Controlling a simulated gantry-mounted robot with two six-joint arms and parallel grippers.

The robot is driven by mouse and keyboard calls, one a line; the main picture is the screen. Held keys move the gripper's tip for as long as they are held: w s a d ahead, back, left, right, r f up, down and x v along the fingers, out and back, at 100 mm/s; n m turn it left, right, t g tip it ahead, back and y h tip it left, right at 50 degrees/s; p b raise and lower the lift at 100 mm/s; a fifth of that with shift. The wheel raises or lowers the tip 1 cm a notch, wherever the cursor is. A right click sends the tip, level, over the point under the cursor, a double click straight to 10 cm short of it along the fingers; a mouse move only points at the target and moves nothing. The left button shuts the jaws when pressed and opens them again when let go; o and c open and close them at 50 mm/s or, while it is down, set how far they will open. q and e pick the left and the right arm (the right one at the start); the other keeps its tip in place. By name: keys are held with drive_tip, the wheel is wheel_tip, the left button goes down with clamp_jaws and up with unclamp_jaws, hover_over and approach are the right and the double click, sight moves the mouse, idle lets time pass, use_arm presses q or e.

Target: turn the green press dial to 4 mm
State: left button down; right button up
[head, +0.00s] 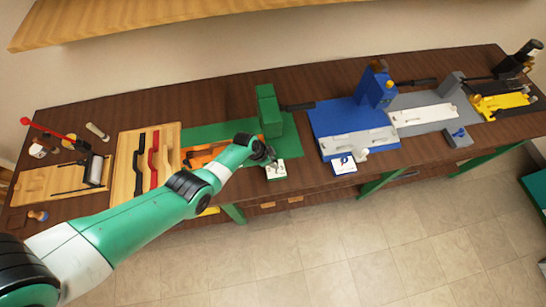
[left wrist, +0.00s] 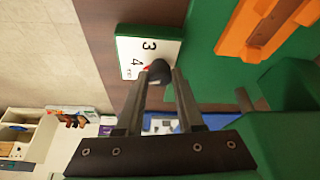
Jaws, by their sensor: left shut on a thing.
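The green press (head: 268,112) stands on a green base plate near the middle of the bench. Its dial plate (head: 277,172) is at the bench's front edge. In the left wrist view the white dial plate (left wrist: 135,50) shows the numbers 3 and 4. The dark dial knob (left wrist: 159,70) is between my left gripper's fingertips (left wrist: 160,78), which are shut on it. A small red pointer shows beside the knob, close to the 4; its exact alignment is partly hidden by the fingers. My left gripper (head: 266,160) reaches over the dial from the left. My right gripper is not in view.
An orange fixture (left wrist: 262,25) lies on the green base beside the dial. A blue press (head: 372,90) with its own dial plate (head: 343,163) stands to the right, then a grey one (head: 452,86). A wooden board (head: 128,185) with strips lies to the left.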

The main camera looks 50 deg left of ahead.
use_arm(q)
drive_tip(key=shift+a+f+m+g+h+b, duration=0.1)
drive_tip(key=shift+m+g+h+b, duration=0.15)
drive_tip(key=shift+m, duration=0.6)
drive_tip(key=shift+a+m+g+h+b, duration=0.15)
drive_tip(key=shift+m+h+b, duration=0.2)
drive_tip(key=shift+m, duration=0.5)
drive_tip(key=shift+d, duration=0.1)
drive_tip(key=c, duration=0.5)
unclamp_jaws()
drive_tip(key=shift+c, duration=0.2)
drive_tip(key=shift+r, duration=0.2)
